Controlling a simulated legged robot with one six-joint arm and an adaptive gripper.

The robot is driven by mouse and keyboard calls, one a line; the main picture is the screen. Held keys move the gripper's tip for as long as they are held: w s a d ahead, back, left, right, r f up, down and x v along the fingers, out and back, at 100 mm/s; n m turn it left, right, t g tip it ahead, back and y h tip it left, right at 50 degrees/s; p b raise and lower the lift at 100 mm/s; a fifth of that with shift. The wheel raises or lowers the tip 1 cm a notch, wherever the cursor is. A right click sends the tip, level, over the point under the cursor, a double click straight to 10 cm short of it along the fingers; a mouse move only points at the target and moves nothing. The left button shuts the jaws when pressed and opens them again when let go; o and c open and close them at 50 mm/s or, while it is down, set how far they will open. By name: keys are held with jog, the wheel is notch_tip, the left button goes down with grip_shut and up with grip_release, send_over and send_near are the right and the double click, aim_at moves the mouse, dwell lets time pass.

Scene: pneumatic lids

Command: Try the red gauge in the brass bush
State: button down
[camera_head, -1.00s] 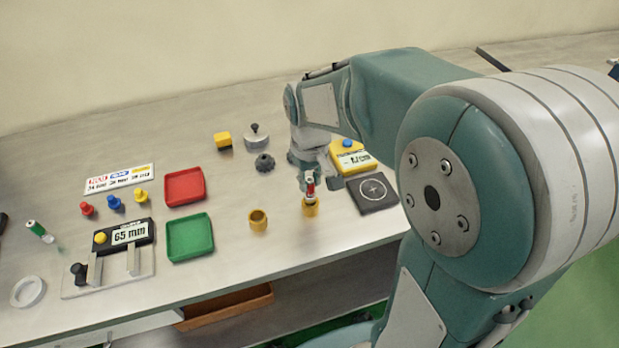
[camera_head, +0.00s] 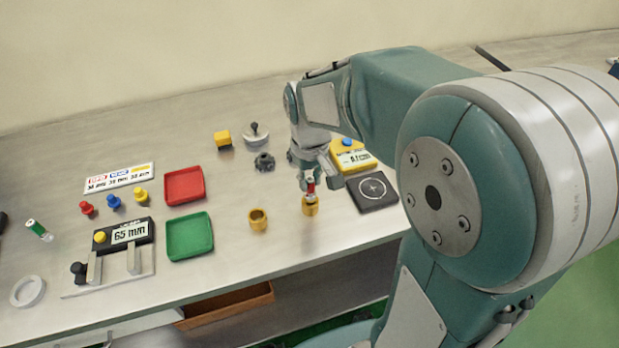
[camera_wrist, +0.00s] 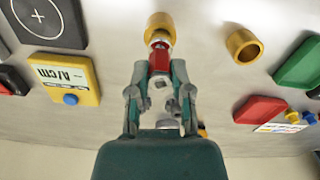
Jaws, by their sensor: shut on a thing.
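My gripper (camera_head: 316,181) is shut on the red gauge (camera_head: 311,187), a red piece with a pale tip, held tip down. The wrist view shows the red gauge (camera_wrist: 159,60) between the fingertips (camera_wrist: 159,90). Its tip is at the mouth of a brass bush (camera_head: 310,206), which also shows in the wrist view (camera_wrist: 160,22). The tip appears to enter the mouth; I cannot tell how deep. A second brass bush (camera_head: 258,221) stands to the left, open and empty-looking.
A black pad with a crosshair (camera_head: 373,191) and a yellow meter (camera_head: 351,157) are close on the right. Red (camera_head: 184,187) and green (camera_head: 190,237) trays lie left. A 65 mm gauge stand (camera_head: 125,240) is farther left. The bench's front edge is close below the bushes.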

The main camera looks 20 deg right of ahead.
jog(key=shift+f, duration=0.3)
dwell(0.5)
jog(key=shift+r, duration=0.3)
dwell(3.7)
jog(key=shift+r, duration=2.5)
